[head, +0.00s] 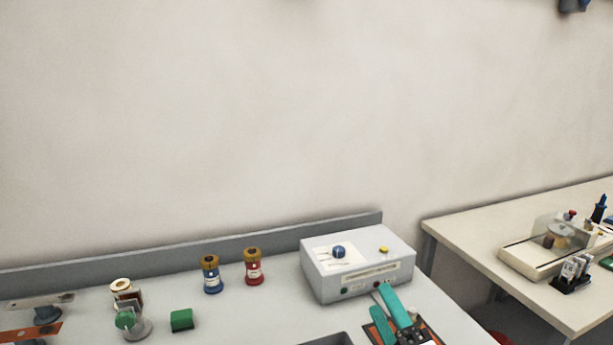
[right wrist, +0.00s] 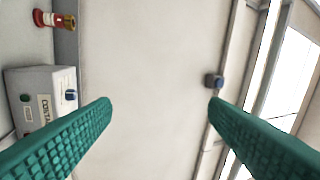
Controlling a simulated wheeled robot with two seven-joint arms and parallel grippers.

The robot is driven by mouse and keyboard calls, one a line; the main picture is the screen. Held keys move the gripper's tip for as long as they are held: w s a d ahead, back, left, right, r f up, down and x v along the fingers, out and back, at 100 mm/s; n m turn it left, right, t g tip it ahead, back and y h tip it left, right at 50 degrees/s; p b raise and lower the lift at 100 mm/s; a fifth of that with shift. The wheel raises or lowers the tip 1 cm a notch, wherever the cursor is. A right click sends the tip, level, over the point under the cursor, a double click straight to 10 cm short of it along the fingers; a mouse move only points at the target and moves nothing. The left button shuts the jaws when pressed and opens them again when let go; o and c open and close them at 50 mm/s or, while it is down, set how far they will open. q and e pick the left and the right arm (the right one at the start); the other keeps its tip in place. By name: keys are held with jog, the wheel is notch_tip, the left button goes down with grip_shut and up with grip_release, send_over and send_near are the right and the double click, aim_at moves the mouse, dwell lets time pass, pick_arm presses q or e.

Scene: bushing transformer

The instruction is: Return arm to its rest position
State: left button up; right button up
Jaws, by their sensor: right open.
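My right gripper (head: 381,299) is at the lower edge of the head view, in front of the grey control box (head: 358,268). Its two teal fingers are spread. In the right wrist view the right gripper (right wrist: 160,100) is open with nothing between its fingers, and the pale wall lies beyond. The control box (right wrist: 42,97) shows at the left of that view, and a red bushing (right wrist: 54,19) lies above it in the picture. My left gripper is not in view.
A blue bushing (head: 211,275) and the red bushing (head: 252,267) stand left of the box. A green block (head: 181,320) and a coil part (head: 127,304) stand farther left. A second table (head: 540,293) with equipment is at the right, across a gap.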

jog(key=s+d+f+m+g+h, duration=0.4)
jog(key=s+d+f+m+g, duration=0.15)
jog(key=f+m, duration=0.4)
jog(key=s+d+f+m+g+h, duration=0.45)
jog(key=s+f+m, duration=0.3)
jog(key=f, duration=0.35)
jog(key=s+a+f+m+g+y, duration=0.1)
jog(key=s+f+m+g, duration=0.1)
jog(key=s+f+g, duration=0.3)
jog(key=s+a+f+m+g+y, duration=0.1)
jog(key=s+f+m+g, duration=0.15)
jog(key=s, duration=0.45)
notch_tip(320, 180, down, 25)
jog(key=s+g, duration=0.1)
jog(key=s+d+f+g, duration=0.1)
jog(key=s+d+f, duration=0.1)
jog(key=s+f, duration=1.4)
jog(key=shift+s+d+n+h, duration=0.3)
jog(key=shift+s+n+h, duration=0.05)
jog(key=shift+f+g, duration=0.1)
jog(key=shift+g, duration=0.15)
jog(key=shift+c, duration=0.6)
